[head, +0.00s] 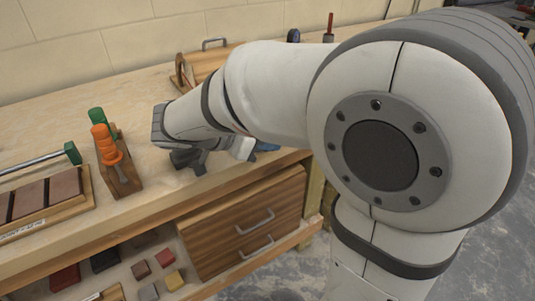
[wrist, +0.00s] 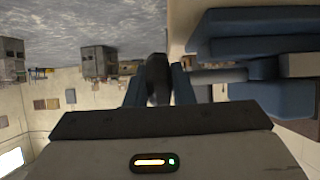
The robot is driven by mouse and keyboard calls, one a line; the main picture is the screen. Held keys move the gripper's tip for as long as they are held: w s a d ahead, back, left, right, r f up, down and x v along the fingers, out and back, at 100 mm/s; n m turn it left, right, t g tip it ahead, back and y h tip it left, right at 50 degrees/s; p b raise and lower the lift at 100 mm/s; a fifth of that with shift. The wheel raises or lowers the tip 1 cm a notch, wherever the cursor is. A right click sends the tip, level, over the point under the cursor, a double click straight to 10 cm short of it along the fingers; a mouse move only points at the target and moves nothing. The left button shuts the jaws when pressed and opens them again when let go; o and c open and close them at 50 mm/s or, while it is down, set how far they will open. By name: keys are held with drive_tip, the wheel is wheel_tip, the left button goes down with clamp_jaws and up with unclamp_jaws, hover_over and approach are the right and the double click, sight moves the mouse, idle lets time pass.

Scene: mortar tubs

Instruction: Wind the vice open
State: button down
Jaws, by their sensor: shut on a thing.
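The blue vice (wrist: 265,30) fills the upper right of the wrist view, and its lower blue part (wrist: 270,100) shows beneath. A grey bar (wrist: 218,76) runs from the vice side toward my fingers. My gripper (wrist: 158,88) is shut on a dark handle (wrist: 157,72), which sits between its two fingers beside the vice. In the head view only a small blue patch of the vice (head: 267,147) shows at the bench's front edge. My arm hides the rest of the vice, and the grasp is not clear there.
The wooden bench (head: 60,105) carries an orange-handled tool and a green-handled tool in a wooden block (head: 120,178), left of my arm. A wooden tray with brown blocks (head: 48,200) lies farther left. Drawers (head: 245,225) are below. A wooden carrier (head: 200,65) stands behind.

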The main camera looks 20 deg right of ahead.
drive_tip(key=shift+w+t+h+b, duration=0.15)
drive_tip(key=shift+t+h+b, duration=0.25)
drive_tip(key=shift+b, duration=0.45)
drive_tip(key=c, duration=1.5)
unclamp_jaws()
drive_tip(key=shift+w+a, duration=0.1)
drive_tip(key=shift+o, duration=1.2)
drive_tip(key=shift+f, duration=0.1)
drive_tip(key=p+v, duration=0.1)
drive_tip(key=v, duration=0.6)
drive_tip(key=shift+a, duration=0.4)
